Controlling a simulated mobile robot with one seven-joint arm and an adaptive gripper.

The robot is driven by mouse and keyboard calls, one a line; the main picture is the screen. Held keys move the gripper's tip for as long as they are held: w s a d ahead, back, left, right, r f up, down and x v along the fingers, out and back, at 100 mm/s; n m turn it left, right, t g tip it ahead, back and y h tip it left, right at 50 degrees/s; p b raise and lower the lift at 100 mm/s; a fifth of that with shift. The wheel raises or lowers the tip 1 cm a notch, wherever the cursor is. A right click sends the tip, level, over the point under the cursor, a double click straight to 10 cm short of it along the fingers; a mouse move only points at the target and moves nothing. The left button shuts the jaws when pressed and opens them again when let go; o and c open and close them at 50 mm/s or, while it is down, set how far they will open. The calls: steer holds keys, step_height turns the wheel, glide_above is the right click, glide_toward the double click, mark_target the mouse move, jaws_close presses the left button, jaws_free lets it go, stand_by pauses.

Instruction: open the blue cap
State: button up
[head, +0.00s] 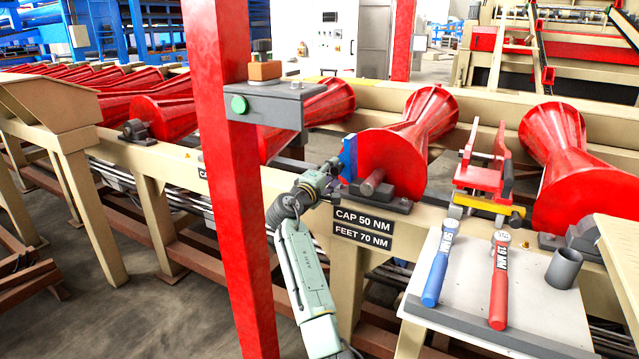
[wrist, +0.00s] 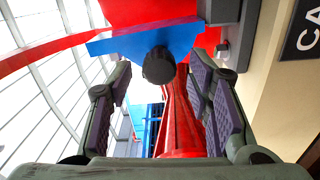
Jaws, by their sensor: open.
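The blue cap (head: 349,157) sits at the left side of a red roller's end, above the beige rail. In the wrist view the blue cap (wrist: 188,39) is a flat plate at the top, with a dark round knob (wrist: 158,65) in front of it. My gripper (head: 328,172) is beside the cap on its left, partly covering it in the head view. In the wrist view my gripper (wrist: 158,88) is open, with one finger on each side below the knob and nothing between the pads. I cannot tell whether a finger touches the cap.
A red post (head: 228,180) stands close left of my arm, with a grey box (head: 268,104) with a green button.

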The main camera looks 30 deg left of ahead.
steer(key=s, duration=0.9)
steer(key=shift+s+a, duration=0.2)
steer(key=shift+s, duration=0.2)
